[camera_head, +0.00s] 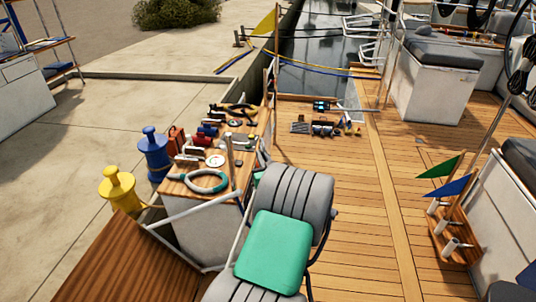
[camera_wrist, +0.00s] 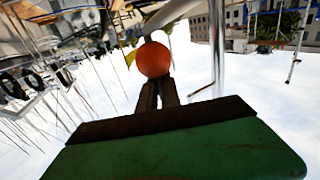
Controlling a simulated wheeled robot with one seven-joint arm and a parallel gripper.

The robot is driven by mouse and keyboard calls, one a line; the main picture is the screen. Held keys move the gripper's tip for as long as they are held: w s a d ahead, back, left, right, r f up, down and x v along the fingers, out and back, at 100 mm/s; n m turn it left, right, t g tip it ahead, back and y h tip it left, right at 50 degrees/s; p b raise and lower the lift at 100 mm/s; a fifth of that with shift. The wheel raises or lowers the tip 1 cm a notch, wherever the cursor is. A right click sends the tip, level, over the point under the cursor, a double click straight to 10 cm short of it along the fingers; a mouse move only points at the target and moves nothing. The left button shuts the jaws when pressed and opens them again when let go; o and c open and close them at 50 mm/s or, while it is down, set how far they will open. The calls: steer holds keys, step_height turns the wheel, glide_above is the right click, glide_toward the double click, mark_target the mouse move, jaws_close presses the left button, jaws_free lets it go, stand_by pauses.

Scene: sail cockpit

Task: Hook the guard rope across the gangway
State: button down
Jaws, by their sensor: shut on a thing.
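In the wrist view my gripper (camera_wrist: 157,84) has its two dark fingers close together on an orange ball (camera_wrist: 153,60). A thick white rope or tube (camera_wrist: 172,12) runs up from just behind the ball; I cannot tell whether they are joined. A grey metal post (camera_wrist: 217,45) stands right of the ball. My gripper and the ball do not show in the head view. There, a brown wooden gangway (camera_head: 125,265) lies at the lower left, with a white bar (camera_head: 195,208) along its edge. No hook can be made out.
A cluttered box table (camera_head: 205,235), blue bollard (camera_head: 153,150) and yellow bollard (camera_head: 118,188) stand by the gangway. A grey seat (camera_head: 300,190) with a green cushion (camera_head: 275,250) is close in front. Open deck (camera_head: 350,190) lies right of it, with flags (camera_head: 440,168) beyond.

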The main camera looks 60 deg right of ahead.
steer(key=w+a+f+p, duration=0.1)
steer(key=w+a+p, duration=0.1)
steer(key=w, duration=0.3)
steer(key=shift+w+a+f, duration=0.2)
steer(key=shift+w+a, duration=0.05)
steer(key=shift+w, duration=0.1)
stand_by(0.7)
steer(key=c, duration=1.5)
jaws_free()
steer(key=shift+o, duration=0.2)
